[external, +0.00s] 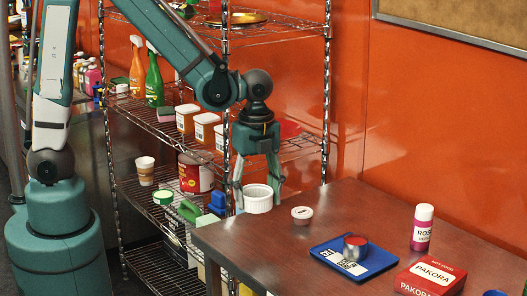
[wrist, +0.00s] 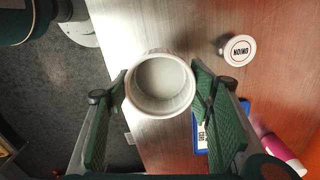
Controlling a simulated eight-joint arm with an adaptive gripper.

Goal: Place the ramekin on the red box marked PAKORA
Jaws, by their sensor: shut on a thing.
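The box is not in the wrist view.
A small lidded cup (external: 302,214) stands just right of the ramekin; its lid shows in the wrist view (wrist: 239,48). A blue tray (external: 331,259) holding a red-topped tin (external: 355,246) lies left of the box. A pink bottle (external: 422,228) stands behind the box. A wire shelf (external: 283,151) rises behind my gripper.

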